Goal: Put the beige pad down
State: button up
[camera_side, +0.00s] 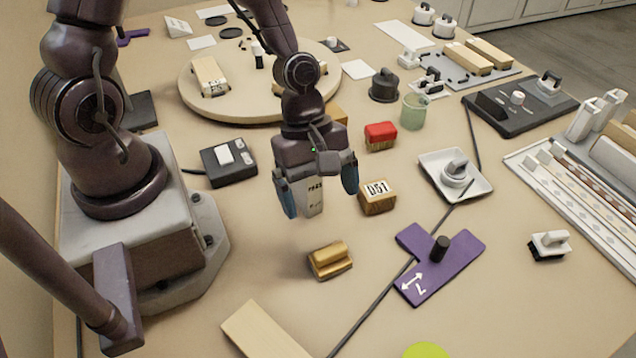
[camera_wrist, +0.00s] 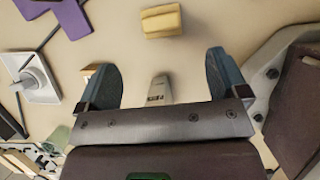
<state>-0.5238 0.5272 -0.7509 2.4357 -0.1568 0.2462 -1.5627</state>
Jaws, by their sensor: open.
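A pale beige upright block with dark lettering (camera_side: 313,198), which best fits the beige pad, shows between the fingers of my gripper (camera_side: 318,190). My gripper points down and its two blue fingers stand apart. In the wrist view, the pale block (camera_wrist: 158,90) appears between the fingers (camera_wrist: 168,82), with clear gaps on both sides. I cannot tell whether its foot rests on the table. A golden-tan block with a raised ridge (camera_side: 330,260) lies on the table in front of my gripper; it also shows past the fingertips in the wrist view (camera_wrist: 161,20).
A block marked D51 (camera_side: 377,197) stands close to the right of my gripper, with a red-topped block (camera_side: 380,136) behind it. A purple plate with a black knob (camera_side: 427,278) and a white dish (camera_side: 455,177) lie right. A black switch box (camera_side: 228,162) is left.

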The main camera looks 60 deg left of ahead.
jog(key=shift+a+r, duration=0.1)
jog(key=shift+r, duration=0.1)
jog(key=s+a+r+m+t+y, duration=0.2)
jog(key=a+r+m, duration=0.3)
jog(key=r+m, duration=0.4)
jog(key=s+a+r+m+t+y, duration=0.2)
jog(key=s+a+r+m+t, duration=0.1)
jog(key=r+m, duration=0.6)
notch_tip(320, 180, up, 5)
jog(key=s+a, duration=0.1)
jog(key=a, duration=0.1)
jog(key=shift+a+f+t+y, duration=0.15)
jog(key=shift+a+t+y, duration=0.15)
jog(key=shift+a, duration=0.1)
